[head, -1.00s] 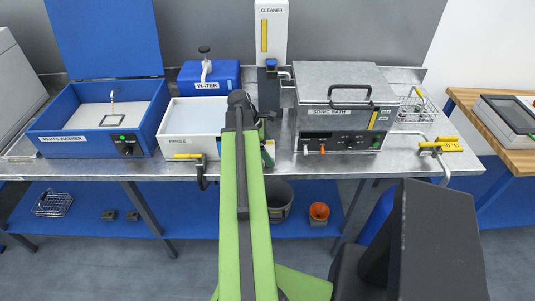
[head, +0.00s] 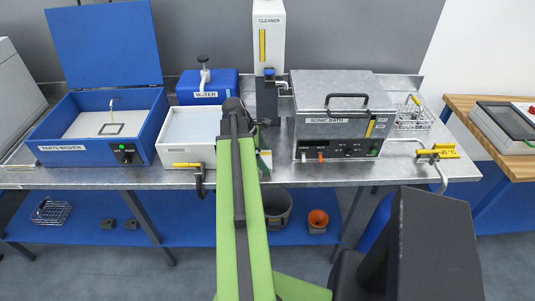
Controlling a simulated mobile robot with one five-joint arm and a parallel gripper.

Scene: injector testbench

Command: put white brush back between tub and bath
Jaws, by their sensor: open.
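The white rinse tub (head: 187,150) stands on the metal bench, left of my arm. The grey sonic bath (head: 330,128), lid closed, stands to the right of my arm. My gripper (head: 258,123) is above the bench between tub and bath. It is open, but only a dark part of it shows beyond my green arm and I cannot see its fingertips clearly. I cannot make out the white brush. A small green and yellow piece (head: 265,158) shows beside my arm in the gap, too small to identify.
A blue parts washer (head: 80,152) is at the left. A blue water container (head: 207,88) and a white cleaner dispenser (head: 269,45) stand behind. Bins sit on the lower shelf.

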